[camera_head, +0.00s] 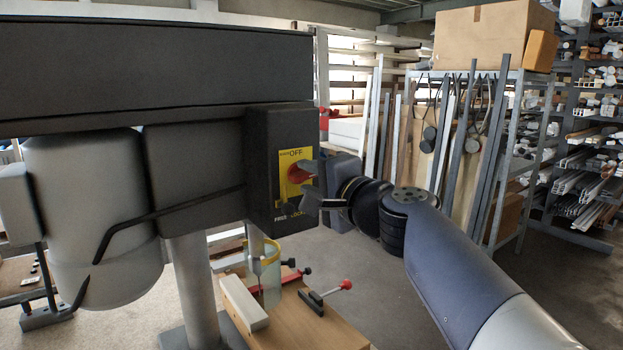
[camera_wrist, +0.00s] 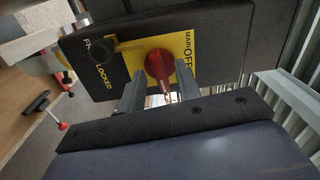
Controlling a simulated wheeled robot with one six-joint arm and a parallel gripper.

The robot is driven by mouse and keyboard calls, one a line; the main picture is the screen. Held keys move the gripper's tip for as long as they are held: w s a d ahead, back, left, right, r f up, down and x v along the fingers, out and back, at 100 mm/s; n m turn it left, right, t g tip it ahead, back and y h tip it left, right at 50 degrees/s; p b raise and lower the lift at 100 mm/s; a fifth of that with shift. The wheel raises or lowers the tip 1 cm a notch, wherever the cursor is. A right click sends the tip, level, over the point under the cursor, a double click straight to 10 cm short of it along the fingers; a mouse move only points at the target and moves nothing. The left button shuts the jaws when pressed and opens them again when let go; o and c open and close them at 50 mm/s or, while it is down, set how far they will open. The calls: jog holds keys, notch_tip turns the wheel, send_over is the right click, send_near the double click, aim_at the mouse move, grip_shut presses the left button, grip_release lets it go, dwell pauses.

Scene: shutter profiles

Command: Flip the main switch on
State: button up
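In the wrist view the red knob (camera_wrist: 159,68) sits at the centre, in front of the yellow plate (camera_wrist: 133,56). My gripper (camera_head: 307,184) reaches it from the right in the head view. Its two fingers are apart, one on each side of the knob. I cannot tell whether they touch it. The fingers hide parts of the plate and its lettering.
A round black knob (camera_wrist: 76,55) sits beside the plate. Below the housing, a wooden bench (camera_head: 315,324) carries a pale block (camera_head: 243,302) and a red-handled clamp (camera_head: 325,297). A grey motor (camera_head: 90,215) is at left. Profile racks (camera_head: 585,130) stand behind; floor between is clear.

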grip_shut()
jog(key=shift+m, duration=0.8)
jog(key=shift+o, duration=0.2)
grip_release()
jog(key=b+v, duration=0.3)
jog(key=v, duration=0.8)
jog(key=shift+w, duration=0.15)
